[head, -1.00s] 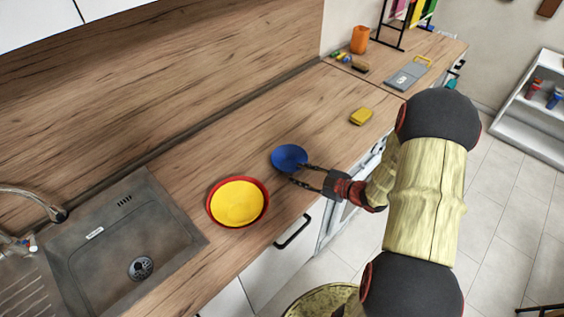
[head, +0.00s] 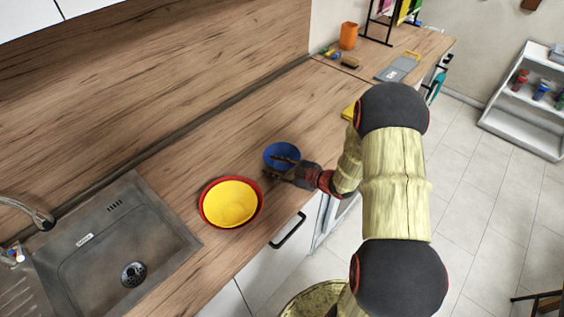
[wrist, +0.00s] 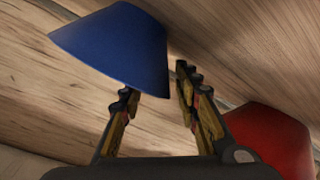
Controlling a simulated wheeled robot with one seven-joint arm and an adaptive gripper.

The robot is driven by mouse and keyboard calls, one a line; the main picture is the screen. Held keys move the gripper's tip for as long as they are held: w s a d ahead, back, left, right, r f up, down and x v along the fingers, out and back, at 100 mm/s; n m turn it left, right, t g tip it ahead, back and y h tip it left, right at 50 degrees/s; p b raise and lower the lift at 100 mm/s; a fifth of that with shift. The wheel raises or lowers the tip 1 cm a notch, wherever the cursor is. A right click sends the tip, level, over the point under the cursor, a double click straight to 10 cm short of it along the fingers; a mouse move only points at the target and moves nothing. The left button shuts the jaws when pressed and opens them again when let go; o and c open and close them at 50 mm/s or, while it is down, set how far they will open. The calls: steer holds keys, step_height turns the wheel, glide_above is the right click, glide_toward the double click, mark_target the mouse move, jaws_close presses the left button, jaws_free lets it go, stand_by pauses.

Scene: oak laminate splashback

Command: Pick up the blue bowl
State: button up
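The blue bowl (head: 275,151) sits upright on the wooden counter, right of a red and yellow bowl. My gripper (head: 278,167) is at the bowl's near right side, with one finger over the inside and the other outside the near rim. In the wrist view the blue bowl (wrist: 115,45) hides the tip of the left finger. The right finger stands just outside the bowl wall with a narrow gap. My gripper (wrist: 156,88) is open, with the bowl's wall between its fingers.
A yellow bowl (head: 230,202) sits in a red bowl (head: 204,212) close by on the left; the red one also shows in the wrist view (wrist: 270,140). A sink (head: 110,245) is further left. A yellow sponge (head: 348,110) is partly hidden by my arm. Counter behind the blue bowl is clear.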

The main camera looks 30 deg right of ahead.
steer(key=shift+c, duration=1)
jaws_close()
